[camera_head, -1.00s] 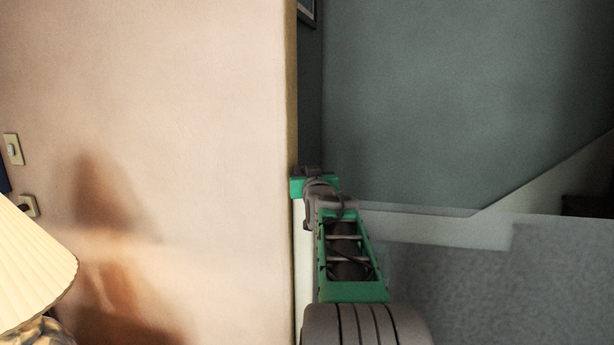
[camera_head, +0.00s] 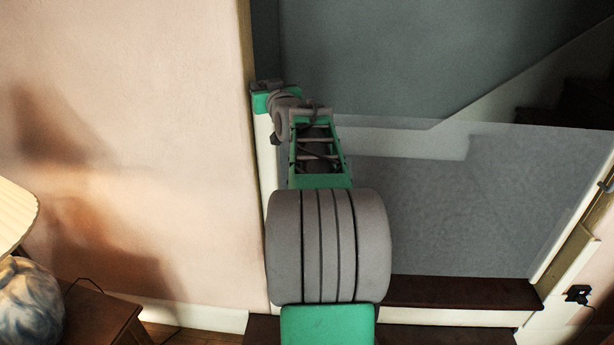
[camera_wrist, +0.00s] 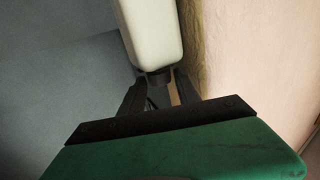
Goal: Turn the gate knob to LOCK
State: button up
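The gate is a grey see-through panel (camera_head: 470,210) across the doorway. A pale housing (camera_wrist: 150,35) with a dark round knob (camera_wrist: 154,80) at its end shows in the wrist view. I take this to be the gate knob; no LOCK marking is readable. My gripper (camera_wrist: 158,84) has its two dark fingers apart, one on each side of the knob. A gap shows beside the right finger; I cannot tell whether either finger touches. In the head view my green and grey arm reaches to the top of the white post (camera_head: 266,165) at the wall's edge, and the knob is hidden.
The pink wall (camera_head: 130,130) ends close to the left of my arm. A lamp (camera_head: 28,300) on a wooden table (camera_head: 100,318) stands at lower left. A dark step (camera_head: 460,292) lies below the gate. A black latch-like fitting (camera_head: 578,293) is on the right side.

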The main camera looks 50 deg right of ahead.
jog(key=n+y+p, duration=0.1)
jog(key=n+t+y+p, duration=0.1)
jog(key=y+p, duration=0.1)
jog(key=d+n+y+p, duration=0.1)
jog(key=shift+s+r+t+y+p, duration=0.15)
jog(key=shift+r+t+y+p, duration=0.15)
jog(key=shift+r, duration=0.1)
jog(key=n+y+p, duration=0.2)
jog(key=p, duration=0.1)
jog(key=shift+d+f+y, duration=0.1)
jog(key=shift+d+y, duration=0.05)
jog(key=shift+y, duration=0.25)
jog(key=s+f+b, duration=0.1)
jog(key=s+b, duration=0.2)
jog(key=s, duration=0.5)
jog(key=s+d+f+m+g+h, duration=0.1)
jog(key=s+f+m+g, duration=0.15)
jog(key=f, duration=0.55)
jog(key=s+d+f+m+g, duration=0.15)
jog(key=f+g, duration=0.25)
jog(key=f, duration=0.5)
jog(key=s+a+f+m+g, duration=0.3)
jog(key=s+a+f+g, duration=0.1)
jog(key=f, duration=0.5)
jog(key=s+a, duration=0.1)
jog(key=s, duration=0.1)
jog(key=shift+s+f+y, duration=0.25)
jog(key=shift+s+y, duration=0.05)
jog(key=shift+s, duration=0.1)
